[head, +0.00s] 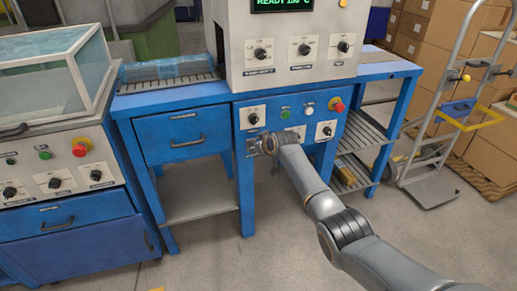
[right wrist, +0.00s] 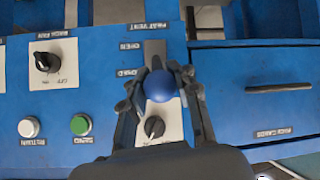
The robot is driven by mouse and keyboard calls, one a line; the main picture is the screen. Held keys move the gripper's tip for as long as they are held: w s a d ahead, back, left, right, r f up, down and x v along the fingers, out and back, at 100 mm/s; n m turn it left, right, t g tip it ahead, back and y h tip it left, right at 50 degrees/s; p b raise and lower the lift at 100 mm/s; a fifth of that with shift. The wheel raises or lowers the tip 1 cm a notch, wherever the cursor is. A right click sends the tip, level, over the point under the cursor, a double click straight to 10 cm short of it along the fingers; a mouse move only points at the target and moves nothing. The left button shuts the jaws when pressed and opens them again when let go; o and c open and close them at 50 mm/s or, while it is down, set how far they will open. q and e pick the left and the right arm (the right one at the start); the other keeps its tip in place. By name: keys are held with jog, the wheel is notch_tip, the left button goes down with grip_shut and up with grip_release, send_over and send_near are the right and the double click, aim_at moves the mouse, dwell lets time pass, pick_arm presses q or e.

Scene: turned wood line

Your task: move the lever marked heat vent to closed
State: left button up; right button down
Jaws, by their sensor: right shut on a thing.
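The heat vent lever has a blue ball knob (right wrist: 160,86) in front of a dark slot plate (right wrist: 154,50) on the blue panel, with labels appearing upside down in the right wrist view. The knob appears near the lower label in that picture, which seems to read closed; the upper reads open. My right gripper (right wrist: 163,95) is shut on the knob, one finger on each side. In the head view my right gripper (head: 262,144) is at the panel's lower left and hides the lever. My left gripper is not in view.
A rotary dial (right wrist: 154,127) sits close to the lever. Green (head: 285,113) and white (head: 309,109) buttons and a red stop button (head: 337,105) are on the same panel. A drawer (head: 183,137) is to the left; a hand truck (head: 446,125) stands at right.

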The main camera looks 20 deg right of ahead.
jog(key=shift+w+r, duration=0.2)
jog(key=shift+r, duration=0.3)
jog(key=c, duration=1.1)
grip_release()
jog(key=shift+s, duration=0.1)
jog(key=shift+o, duration=0.6)
jog(key=shift+s, duration=0.1)
jog(key=shift+f, duration=0.25)
jog(key=v, duration=1.2)
jog(key=shift+d, duration=0.1)
